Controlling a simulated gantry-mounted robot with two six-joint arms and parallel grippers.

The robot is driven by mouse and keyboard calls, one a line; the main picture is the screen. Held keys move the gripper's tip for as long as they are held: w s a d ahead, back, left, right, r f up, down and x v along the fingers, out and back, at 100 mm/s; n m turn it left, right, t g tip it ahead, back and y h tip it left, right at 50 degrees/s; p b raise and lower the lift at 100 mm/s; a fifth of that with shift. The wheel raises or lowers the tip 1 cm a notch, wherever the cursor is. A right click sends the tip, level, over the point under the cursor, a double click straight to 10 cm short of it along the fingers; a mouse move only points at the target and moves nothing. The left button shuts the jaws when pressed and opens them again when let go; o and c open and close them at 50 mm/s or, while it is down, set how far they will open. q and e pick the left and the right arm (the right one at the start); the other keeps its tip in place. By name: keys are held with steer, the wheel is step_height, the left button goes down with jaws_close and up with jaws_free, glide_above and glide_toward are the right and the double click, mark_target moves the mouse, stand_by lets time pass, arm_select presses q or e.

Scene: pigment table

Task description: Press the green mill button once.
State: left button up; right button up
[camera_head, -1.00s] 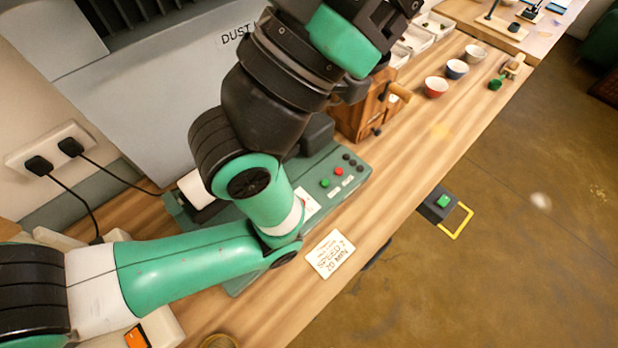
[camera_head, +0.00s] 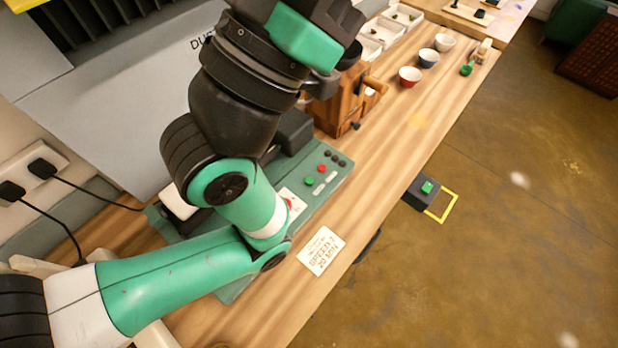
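The green button (camera_head: 308,181) sits on the top panel of the green mill base (camera_head: 333,186) on the table, beside a red button (camera_head: 321,169). Both are in plain view with nothing over them. My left arm comes in from the left and bends upward across the mill base, hiding part of it. Its wrist runs toward the top edge, and I cannot make out its gripper fingers. No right arm or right gripper shows.
A wooden box with a handle (camera_head: 341,104) stands behind the panel. A dark box with a green top button (camera_head: 427,187) is beyond the front edge.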

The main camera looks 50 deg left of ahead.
arm_select(q)
jaws_close()
stand_by(1.4)
